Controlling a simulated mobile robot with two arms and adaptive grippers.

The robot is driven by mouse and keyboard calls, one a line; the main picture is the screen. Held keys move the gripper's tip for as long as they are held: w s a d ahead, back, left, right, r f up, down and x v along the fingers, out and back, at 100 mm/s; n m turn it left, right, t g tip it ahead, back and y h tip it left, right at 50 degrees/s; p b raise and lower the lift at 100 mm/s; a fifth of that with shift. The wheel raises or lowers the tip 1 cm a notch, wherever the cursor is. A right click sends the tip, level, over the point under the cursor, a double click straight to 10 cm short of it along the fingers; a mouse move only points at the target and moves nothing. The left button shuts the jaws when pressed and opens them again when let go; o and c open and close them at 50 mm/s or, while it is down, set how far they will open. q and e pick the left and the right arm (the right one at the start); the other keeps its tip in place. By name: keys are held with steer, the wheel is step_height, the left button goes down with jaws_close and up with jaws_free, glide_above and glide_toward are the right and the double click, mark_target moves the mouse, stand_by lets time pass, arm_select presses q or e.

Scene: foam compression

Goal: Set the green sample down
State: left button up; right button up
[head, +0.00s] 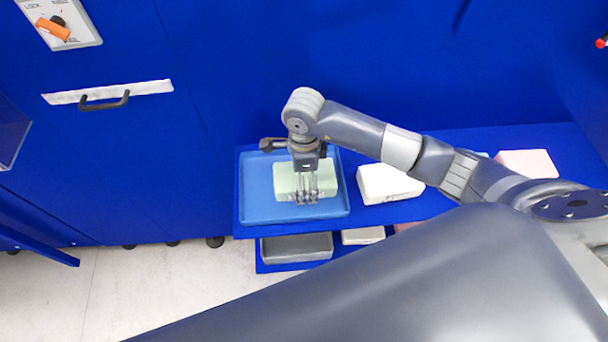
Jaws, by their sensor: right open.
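The green sample (284,181) is a pale green block lying in the light blue tray (262,211) on the blue shelf. My right gripper (306,198) points down over the sample, with its fingers in front of the block's middle. The fingers are open. I cannot tell whether they touch the block. The gripper and wrist hide part of the block's top and back edge. My left gripper is out of the picture.
A white block (388,184) lies just right of the tray, and a pink block (526,163) farther right. A lower shelf holds a grey tray (296,247) and a pale block (363,235). A blue cabinet with a black handle (104,101) stands at left.

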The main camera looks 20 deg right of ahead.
steer(key=shift+r, duration=0.25)
steer(key=shift+w+r, duration=0.1)
steer(key=shift+r, duration=0.2)
step_height(320, 180, up, 11)
steer(key=b, duration=0.3)
steer(key=shift+s, duration=0.2)
